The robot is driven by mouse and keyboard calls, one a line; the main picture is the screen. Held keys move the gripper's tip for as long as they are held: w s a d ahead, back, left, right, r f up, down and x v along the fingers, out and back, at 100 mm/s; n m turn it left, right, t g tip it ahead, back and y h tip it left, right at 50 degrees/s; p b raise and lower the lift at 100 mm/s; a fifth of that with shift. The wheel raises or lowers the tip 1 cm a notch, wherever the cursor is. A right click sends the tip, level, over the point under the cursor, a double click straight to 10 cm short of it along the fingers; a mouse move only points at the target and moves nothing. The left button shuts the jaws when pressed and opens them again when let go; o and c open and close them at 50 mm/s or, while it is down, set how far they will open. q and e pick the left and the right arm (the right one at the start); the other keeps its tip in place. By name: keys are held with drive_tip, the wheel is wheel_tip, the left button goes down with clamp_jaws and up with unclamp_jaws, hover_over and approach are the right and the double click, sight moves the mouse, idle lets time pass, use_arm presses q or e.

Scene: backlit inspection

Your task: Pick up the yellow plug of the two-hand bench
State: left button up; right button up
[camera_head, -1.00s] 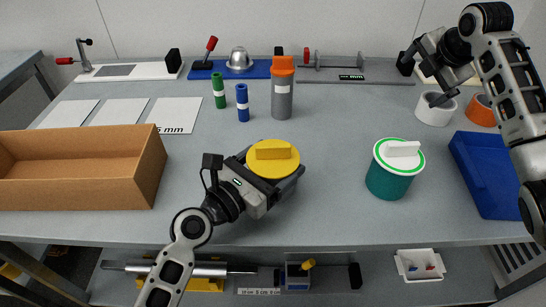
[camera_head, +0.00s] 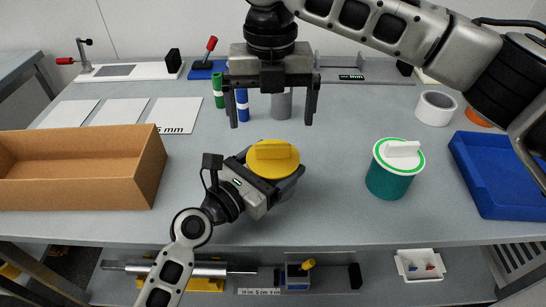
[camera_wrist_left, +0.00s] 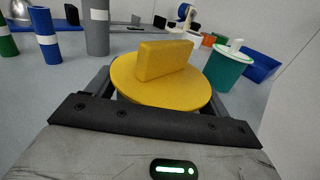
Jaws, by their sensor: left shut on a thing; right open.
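The yellow plug (camera_head: 274,158) is a round yellow disc with a raised bar handle; it also shows large in the left wrist view (camera_wrist_left: 165,75). It sits on top of a grey body, mostly hidden by my gripper. My left gripper (camera_head: 272,180) is shut around this body, just below the yellow disc, coming from the lower left. My right gripper (camera_head: 271,120) is open and empty, fingers pointing down, above and behind the plug in the picture. The plug's bar handle is free of both grippers.
A teal jar (camera_head: 389,178) with a white-handled lid stands to the right. A blue tray (camera_head: 505,205) lies further right, and a cardboard box (camera_head: 80,182) at left. Coloured cylinders (camera_head: 242,103) stand behind, partly hidden by my right gripper. The bench front is clear.

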sight(273, 145)
wheel_tip(273, 145, down, 8)
drive_tip(key=shift+s+d+r, duration=0.1)
drive_tip(key=shift+d+r, duration=0.05)
drive_tip(key=shift+r, duration=0.05)
drive_tip(key=shift+c, duration=0.3)
drive_tip(key=c, duration=0.6)
